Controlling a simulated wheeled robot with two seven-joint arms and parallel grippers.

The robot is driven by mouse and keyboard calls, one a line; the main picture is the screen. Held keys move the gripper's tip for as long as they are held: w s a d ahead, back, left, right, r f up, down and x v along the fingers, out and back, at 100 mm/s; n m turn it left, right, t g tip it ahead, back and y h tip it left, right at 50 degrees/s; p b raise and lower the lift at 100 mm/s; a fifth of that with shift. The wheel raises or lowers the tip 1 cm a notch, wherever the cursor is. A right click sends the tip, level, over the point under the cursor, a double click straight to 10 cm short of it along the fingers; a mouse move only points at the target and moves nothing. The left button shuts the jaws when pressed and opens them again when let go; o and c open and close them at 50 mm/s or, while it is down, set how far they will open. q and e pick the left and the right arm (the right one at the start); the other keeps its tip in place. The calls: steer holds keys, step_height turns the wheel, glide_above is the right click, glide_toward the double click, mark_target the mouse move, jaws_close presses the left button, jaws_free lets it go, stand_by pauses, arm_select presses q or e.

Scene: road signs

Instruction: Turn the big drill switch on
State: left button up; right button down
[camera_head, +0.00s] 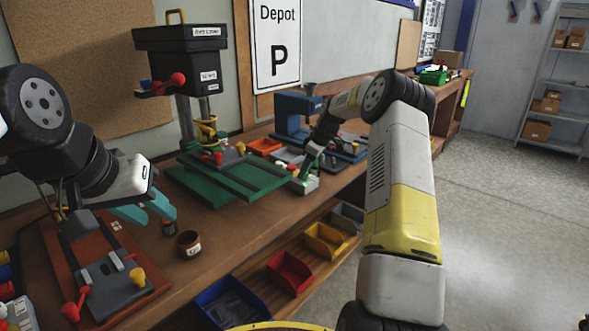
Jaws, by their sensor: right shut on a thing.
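The big drill (181,48) is a tall press with a black head, red handle knobs and a green base (222,192), standing on the workbench. A small pale switch box (304,186) with green and red parts sits at the right edge of that base. My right gripper (306,168) reaches down onto the top of this box and is shut on its switch; the fingers partly hide the switch, so its position cannot be told. My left gripper (147,212), with teal fingers apart, is open and empty above the bench at the left, near a small brown pot (188,243).
A blue machine (297,112) stands behind my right gripper. An orange tray (264,146) lies behind the green base. A red-brown base with a grey vise (112,283) is at front left. Blue, red and yellow bins (289,272) sit below the bench edge. Open floor lies right.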

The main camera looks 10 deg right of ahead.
stand_by(0.3)
steer(key=c, duration=1.1)
jaws_free()
steer(key=v, duration=0.7)
steer(key=shift+r, duration=0.4)
